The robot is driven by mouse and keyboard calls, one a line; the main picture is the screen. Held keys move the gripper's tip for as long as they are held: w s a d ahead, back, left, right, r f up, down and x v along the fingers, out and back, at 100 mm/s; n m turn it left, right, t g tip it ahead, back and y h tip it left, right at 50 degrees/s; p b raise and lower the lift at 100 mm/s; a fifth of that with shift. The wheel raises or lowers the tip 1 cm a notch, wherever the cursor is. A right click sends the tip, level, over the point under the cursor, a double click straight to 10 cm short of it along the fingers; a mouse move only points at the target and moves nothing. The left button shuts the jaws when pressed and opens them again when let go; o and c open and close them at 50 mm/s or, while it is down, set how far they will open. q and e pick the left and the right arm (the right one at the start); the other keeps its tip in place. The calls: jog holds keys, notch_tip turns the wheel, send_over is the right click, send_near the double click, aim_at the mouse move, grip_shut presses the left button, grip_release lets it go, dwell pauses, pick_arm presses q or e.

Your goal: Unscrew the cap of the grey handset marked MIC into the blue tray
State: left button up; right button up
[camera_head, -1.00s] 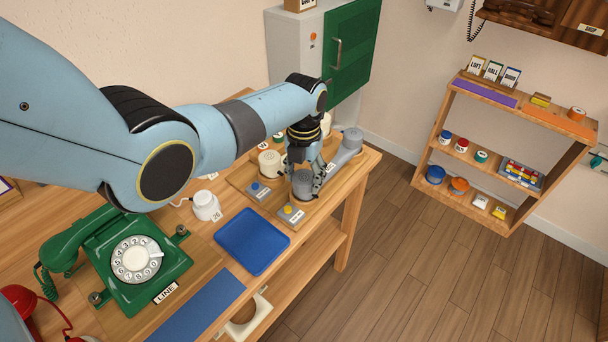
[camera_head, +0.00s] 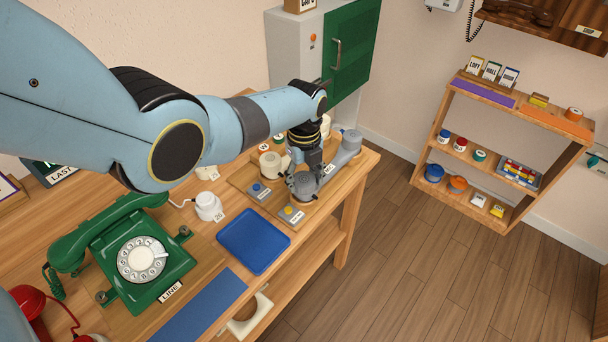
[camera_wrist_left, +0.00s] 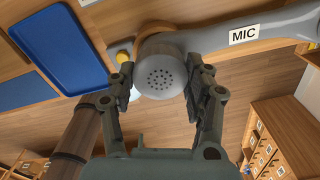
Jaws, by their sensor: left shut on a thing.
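The grey handset (camera_head: 345,152) marked MIC lies on a wooden board at the right end of the bench. Its MIC label (camera_wrist_left: 244,34) shows in the left wrist view. Its round cap (camera_wrist_left: 162,78), with small holes in its face, is at the near end; it also shows in the head view (camera_head: 303,187). My left gripper (camera_head: 305,176) is shut on the cap, with one finger on each side in the left wrist view (camera_wrist_left: 160,88). The cap appears seated on the handset. The blue tray (camera_head: 253,241) is empty, left of the board. My right gripper is out of view.
A yellow-button block (camera_head: 291,213) and a blue-button block (camera_head: 258,191) stand close to the cap. A white cup-like part (camera_head: 208,206) sits behind the tray. A green dial phone (camera_head: 135,255) is at left. The bench's front edge is close by.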

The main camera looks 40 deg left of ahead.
aim_at(304, 179)
pick_arm(q)
jog(key=shift+n, duration=0.8)
jog(key=shift+r+p, duration=1.25)
jog(key=shift+p, duration=0.05)
jog(key=shift+r, duration=2)
